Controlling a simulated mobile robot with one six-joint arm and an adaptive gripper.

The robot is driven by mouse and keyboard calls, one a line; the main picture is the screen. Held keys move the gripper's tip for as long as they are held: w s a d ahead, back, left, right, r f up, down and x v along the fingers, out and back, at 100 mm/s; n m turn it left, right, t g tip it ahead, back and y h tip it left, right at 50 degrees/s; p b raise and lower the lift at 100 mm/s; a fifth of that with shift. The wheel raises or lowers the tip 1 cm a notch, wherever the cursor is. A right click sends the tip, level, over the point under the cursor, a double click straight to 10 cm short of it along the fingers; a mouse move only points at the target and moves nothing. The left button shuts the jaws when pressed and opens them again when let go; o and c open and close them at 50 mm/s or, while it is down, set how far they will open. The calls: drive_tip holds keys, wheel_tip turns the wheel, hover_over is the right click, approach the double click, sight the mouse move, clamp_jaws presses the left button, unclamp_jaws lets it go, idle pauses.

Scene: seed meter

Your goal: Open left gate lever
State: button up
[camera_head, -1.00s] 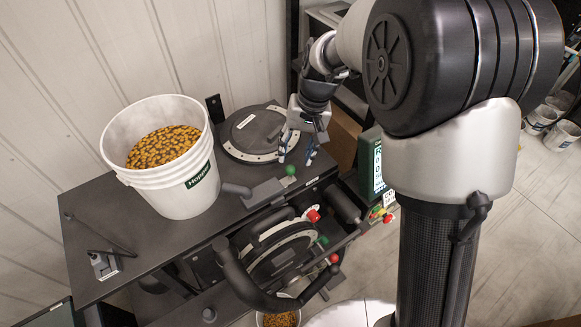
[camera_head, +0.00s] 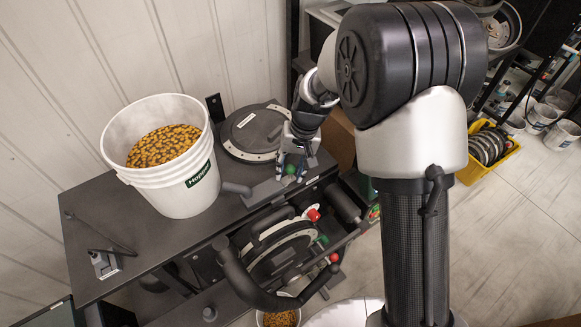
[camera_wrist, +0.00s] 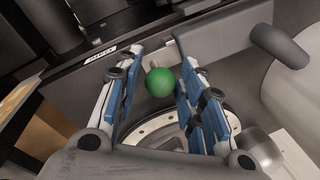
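A lever with a green ball knob (camera_head: 290,169) stands at the front edge of the dark bench, right of the bucket. My gripper (camera_head: 289,177) is over this knob, pointing down. In the wrist view the green knob (camera_wrist: 159,82) lies between the two blue-padded fingers of my gripper (camera_wrist: 163,66). The fingers are open, with gaps visible on both sides of the knob. Below the bench edge are a red knob (camera_head: 313,215), another green knob (camera_head: 322,239) and another red knob (camera_head: 334,257). I cannot tell which lever is named left.
A white bucket of seed (camera_head: 172,185) stands on the bench (camera_head: 120,225). A round dark lid (camera_head: 250,132) lies behind my gripper. A grey handle (camera_head: 237,189) is left of the green knob. A yellow crate of discs (camera_head: 470,172) stands on the floor at right.

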clamp_jaws()
idle(0.3)
drive_tip(key=shift+w+d, duration=0.65)
drive_tip(key=shift+d, duration=0.3)
drive_tip(key=shift+w+d, duration=0.6)
drive_tip(key=shift+d, duration=0.35)
drive_tip(key=shift+a, duration=0.15)
unclamp_jaws()
drive_tip(key=shift+s+a, duration=0.2)
drive_tip(key=o, duration=0.3)
drive_tip(key=shift+w+d, duration=0.1)
drive_tip(key=shift+r, duration=0.1)
